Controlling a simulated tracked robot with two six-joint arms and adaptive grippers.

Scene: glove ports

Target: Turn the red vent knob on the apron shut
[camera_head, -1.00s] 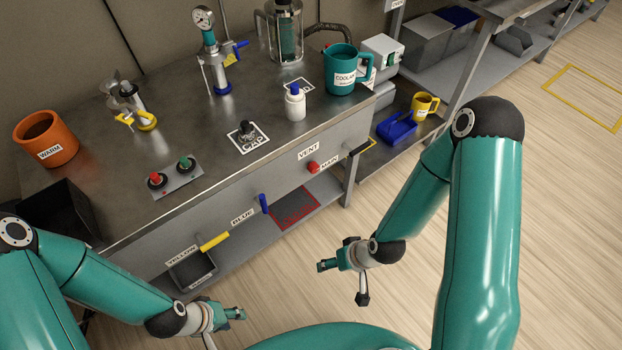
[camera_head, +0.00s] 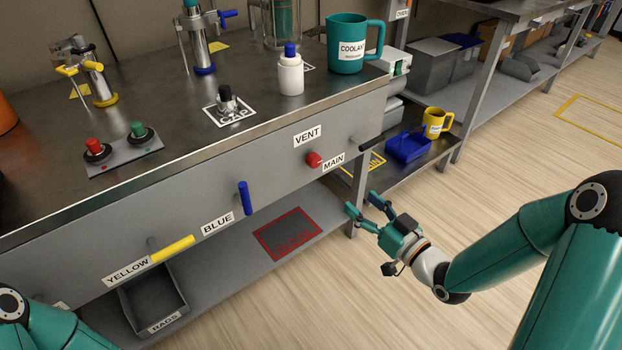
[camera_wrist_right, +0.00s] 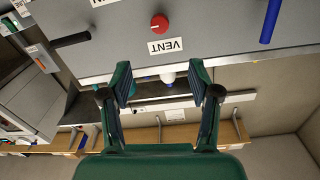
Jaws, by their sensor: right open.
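The red vent knob (camera_head: 313,159) sticks out from the grey front apron of the bench, just below the VENT label (camera_head: 307,136). My right gripper (camera_head: 362,204) is open and empty, below and to the right of the knob in the head view, apart from it. In the right wrist view the knob (camera_wrist_right: 159,23) shows above the open fingers (camera_wrist_right: 160,85), with the VENT label (camera_wrist_right: 165,46) upside down between knob and fingers. My left gripper is out of view; only part of my left arm shows at the lower left.
A black handle (camera_head: 366,143) by the MAIN label (camera_head: 333,161) is right of the knob. A blue handle (camera_head: 243,198) and a yellow handle (camera_head: 172,249) are to its left. The lower shelf (camera_head: 215,270) juts out below. A teal mug (camera_head: 346,45) stands above. The floor at right is clear.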

